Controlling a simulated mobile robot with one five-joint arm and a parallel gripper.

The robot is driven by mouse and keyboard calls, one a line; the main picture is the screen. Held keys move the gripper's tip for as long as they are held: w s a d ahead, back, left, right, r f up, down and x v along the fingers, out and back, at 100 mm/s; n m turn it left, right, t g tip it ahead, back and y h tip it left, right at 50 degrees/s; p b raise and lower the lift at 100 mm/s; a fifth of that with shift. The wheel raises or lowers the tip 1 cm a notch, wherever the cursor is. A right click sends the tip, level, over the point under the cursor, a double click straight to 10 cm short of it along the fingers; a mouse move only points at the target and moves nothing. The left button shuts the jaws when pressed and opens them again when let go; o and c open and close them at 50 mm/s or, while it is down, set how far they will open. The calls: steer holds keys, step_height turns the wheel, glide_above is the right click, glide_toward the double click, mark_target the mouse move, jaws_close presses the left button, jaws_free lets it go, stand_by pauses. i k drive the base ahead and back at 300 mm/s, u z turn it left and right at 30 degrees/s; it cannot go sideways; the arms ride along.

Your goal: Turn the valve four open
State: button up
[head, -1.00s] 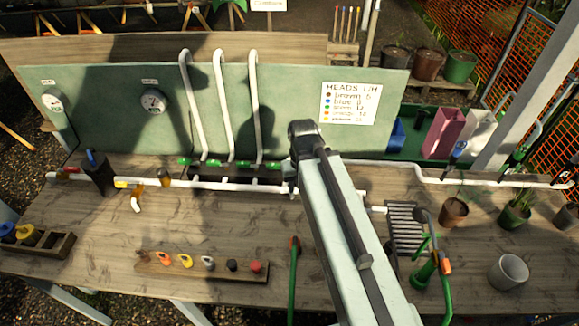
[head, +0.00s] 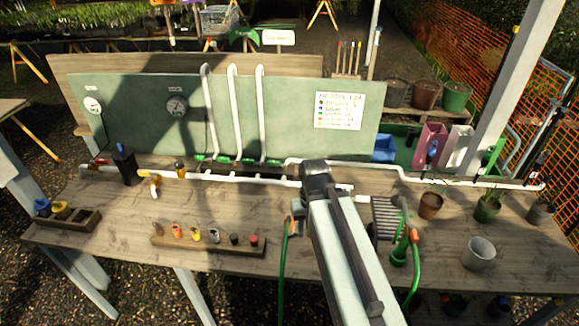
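A row of small green valves (head: 224,160) sits along the foot of the green board, by the white upright pipes (head: 235,110). I cannot read a number on any of them, so I cannot tell which is valve four. Other fittings on the white bench pipe are a black-bodied one (head: 124,165) at the left and a yellow one (head: 154,185). My arm rises from the bottom right, with its dark joint in front of the bench pipe. My gripper does not show clearly; the arm hides what lies behind it.
A lettered sign (head: 338,111) and gauges (head: 177,107) are on the board. The bench's left middle is fairly clear.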

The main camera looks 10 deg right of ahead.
mark_target(276, 163)
steer(key=u, duration=0.15)
steer(key=i, duration=0.95)
steer(key=z, duration=0.05)
